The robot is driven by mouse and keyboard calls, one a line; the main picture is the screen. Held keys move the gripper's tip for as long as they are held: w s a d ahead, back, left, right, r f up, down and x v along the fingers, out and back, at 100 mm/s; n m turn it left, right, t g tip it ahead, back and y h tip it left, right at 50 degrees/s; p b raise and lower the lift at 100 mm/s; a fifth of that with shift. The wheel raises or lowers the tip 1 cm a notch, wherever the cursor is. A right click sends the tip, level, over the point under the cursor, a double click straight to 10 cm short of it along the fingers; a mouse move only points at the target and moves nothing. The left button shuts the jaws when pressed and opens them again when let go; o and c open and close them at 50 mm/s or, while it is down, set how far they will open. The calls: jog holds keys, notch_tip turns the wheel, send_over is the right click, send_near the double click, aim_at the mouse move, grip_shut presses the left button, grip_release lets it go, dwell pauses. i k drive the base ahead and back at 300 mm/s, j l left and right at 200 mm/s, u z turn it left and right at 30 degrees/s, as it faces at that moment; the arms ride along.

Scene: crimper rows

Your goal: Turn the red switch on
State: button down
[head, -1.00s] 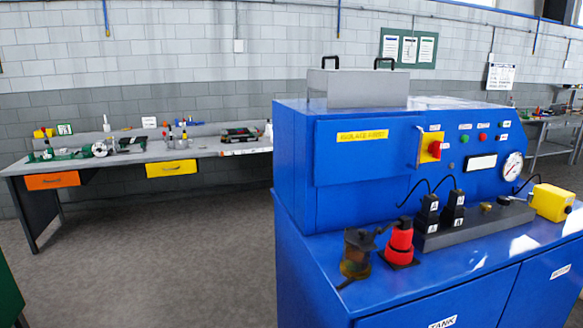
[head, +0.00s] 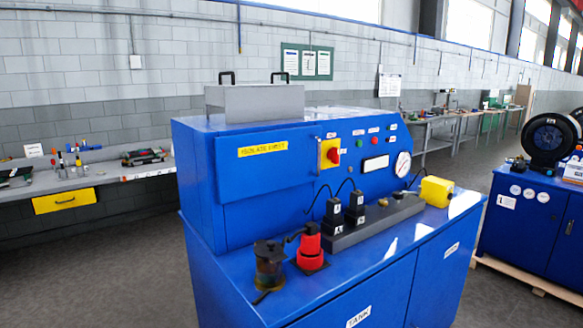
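The red switch (head: 333,155) is a red knob on a yellow plate, on the sloped front panel of a blue machine (head: 206,178). It sits just right of a yellow label strip (head: 263,149). Its on or off position is too small to tell. My gripper is not in view, and nothing of my arm covers the switch.
The machine's lower ledge holds a red fitting (head: 311,249), a dark brown fitting (head: 269,264), black connectors (head: 356,203) and a yellow box (head: 437,190). A second blue cabinet (head: 519,230) stands at right. A workbench (head: 112,172) runs along the left wall. Grey floor lies between.

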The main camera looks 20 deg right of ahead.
aim_at(333, 154)
jog(key=k+l, duration=0.4)
jog(key=l, duration=0.7)
jog(key=i+l, duration=0.1)
jog(key=l, duration=0.4)
